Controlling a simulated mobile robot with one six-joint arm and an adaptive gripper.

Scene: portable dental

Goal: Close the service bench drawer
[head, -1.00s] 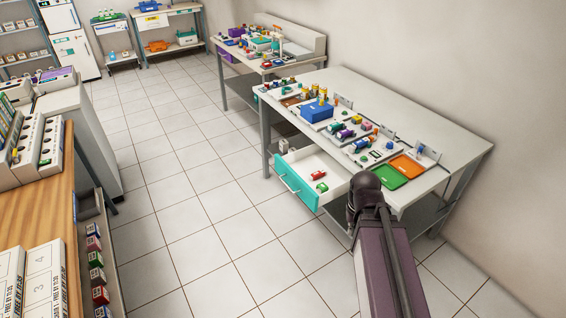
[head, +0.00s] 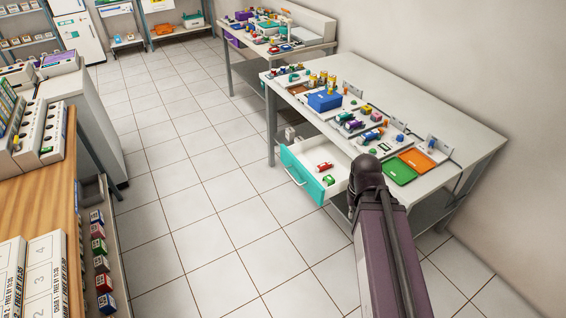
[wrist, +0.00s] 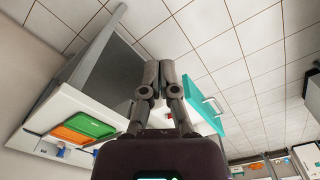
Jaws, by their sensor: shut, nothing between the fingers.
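The service bench (head: 450,120) has a light grey top and stands along the right wall. Its drawer (head: 340,156) is pulled out, with a teal front (head: 308,176) and a pale bar handle (head: 292,172). A red item (head: 325,166) and a green item (head: 328,180) lie inside it. In the wrist view the teal front (wrist: 203,97) shows just right of my gripper (wrist: 161,65). My gripper's two fingers are together and empty; I cannot tell if they touch the drawer. In the head view my arm hides the gripper and the drawer's near side.
The bench top carries a blue box (head: 325,100), a green tray (head: 399,171), an orange tray (head: 417,159) and several small parts. A lower shelf (head: 432,207) is under it. A wooden counter (head: 45,190) stands at left. The tiled floor (head: 200,200) between is clear.

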